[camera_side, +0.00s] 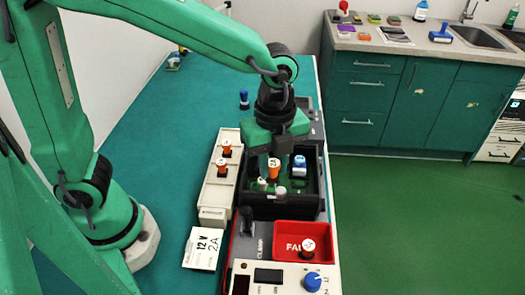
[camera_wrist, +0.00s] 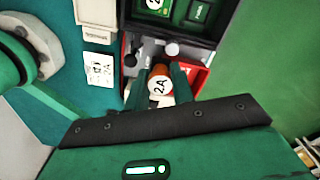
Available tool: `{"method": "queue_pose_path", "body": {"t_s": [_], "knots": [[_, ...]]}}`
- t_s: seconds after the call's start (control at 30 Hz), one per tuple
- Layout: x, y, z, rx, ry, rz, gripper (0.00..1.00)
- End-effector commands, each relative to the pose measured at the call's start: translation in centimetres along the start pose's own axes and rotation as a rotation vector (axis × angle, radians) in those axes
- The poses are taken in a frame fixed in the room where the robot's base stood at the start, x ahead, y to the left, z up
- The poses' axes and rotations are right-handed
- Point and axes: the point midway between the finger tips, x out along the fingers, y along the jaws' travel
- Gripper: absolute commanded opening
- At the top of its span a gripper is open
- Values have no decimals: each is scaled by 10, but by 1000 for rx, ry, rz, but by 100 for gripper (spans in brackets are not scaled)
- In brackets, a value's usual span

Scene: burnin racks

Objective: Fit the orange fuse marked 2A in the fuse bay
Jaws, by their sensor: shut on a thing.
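My gripper (camera_side: 274,172) is shut on an orange fuse (camera_side: 273,169) with a white 2A label. It holds the fuse over the near part of a dark open box (camera_side: 284,212). In the wrist view the fuse (camera_wrist: 159,84) sits between the two fingers (camera_wrist: 162,88), its 2A label facing the camera. I cannot tell whether its lower end touches anything. A blue fuse (camera_side: 299,166) with a white label stands in the box, right of my gripper. A white card (camera_side: 204,248) reading 12 V 2A lies at the lower left of the box.
A beige rack (camera_side: 215,197) with two orange fuses (camera_side: 226,148) stands left of the box. A red FAIL tray (camera_side: 288,238) in front holds an orange fuse with a white top. A panel with a blue knob (camera_side: 312,282) is nearest. White-topped posts (camera_side: 262,184) stand close under the gripper.

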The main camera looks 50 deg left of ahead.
Motion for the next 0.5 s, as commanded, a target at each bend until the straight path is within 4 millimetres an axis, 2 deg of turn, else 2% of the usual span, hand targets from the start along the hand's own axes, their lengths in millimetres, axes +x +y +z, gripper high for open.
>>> {"method": "queue_pose_path", "body": {"t_s": [0.1, 0.3, 0.5], "knots": [[6, -25, 9, -4, 0, 3, 3], [15, -61, 23, -3, 0, 2, 3], [22, -82, 33, -1, 0, 2, 3]]}}
